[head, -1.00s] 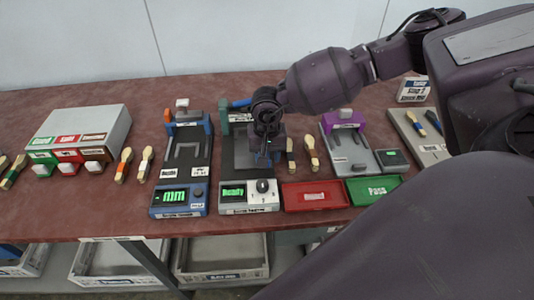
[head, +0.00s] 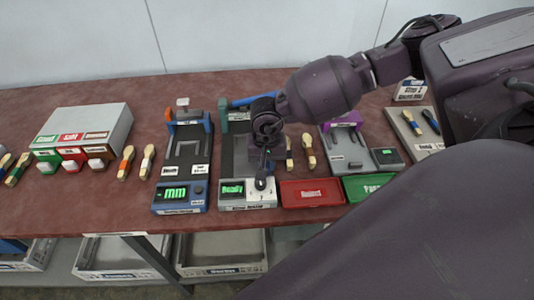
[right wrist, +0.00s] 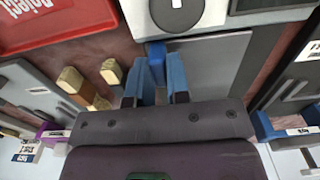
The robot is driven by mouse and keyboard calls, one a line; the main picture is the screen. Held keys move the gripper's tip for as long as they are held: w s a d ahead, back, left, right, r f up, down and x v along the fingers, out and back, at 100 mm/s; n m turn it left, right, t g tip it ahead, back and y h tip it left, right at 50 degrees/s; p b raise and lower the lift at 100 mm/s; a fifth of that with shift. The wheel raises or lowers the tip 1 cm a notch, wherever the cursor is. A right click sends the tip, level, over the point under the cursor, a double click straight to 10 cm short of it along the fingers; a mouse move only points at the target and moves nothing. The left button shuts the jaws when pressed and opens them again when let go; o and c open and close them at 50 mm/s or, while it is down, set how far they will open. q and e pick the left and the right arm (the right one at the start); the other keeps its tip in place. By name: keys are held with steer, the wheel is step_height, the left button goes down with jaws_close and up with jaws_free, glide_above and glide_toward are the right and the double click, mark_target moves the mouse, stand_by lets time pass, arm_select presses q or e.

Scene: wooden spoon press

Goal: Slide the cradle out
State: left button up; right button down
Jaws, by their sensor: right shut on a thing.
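The middle press station has a dark grey bed (head: 238,152), a green post (head: 223,113) and a front panel (head: 232,192) with a lit green display. My right gripper (head: 262,176) is over the right side of this bed, close behind the panel. In the right wrist view, the fingers of my right gripper (right wrist: 156,82) are shut on a small blue block (right wrist: 156,56). It seems to be the cradle's handle. The grey bed surface (right wrist: 215,62) shows beside it. The cradle's body is mostly hidden by my gripper. My left gripper is not in view.
A blue-based station (head: 187,160) stands left of the press, and a purple-topped station (head: 346,145) stands right. Red (head: 311,193) and green (head: 366,187) trays lie along the front edge.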

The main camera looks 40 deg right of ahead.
steer(key=shift+s, duration=0.15)
steer(key=c, duration=1.1)
jaws_free()
steer(key=shift+s+a, duration=0.1)
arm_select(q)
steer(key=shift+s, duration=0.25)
arm_select(e)
steer(key=shift+r, duration=0.55)
step_height(320, 180, up, 8)
steer(key=shift+r+p, duration=0.1)
steer(key=shift+p, duration=0.3)
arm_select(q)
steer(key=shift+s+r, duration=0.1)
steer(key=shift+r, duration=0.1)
arm_select(e)
steer(key=shift+r, duration=0.75)
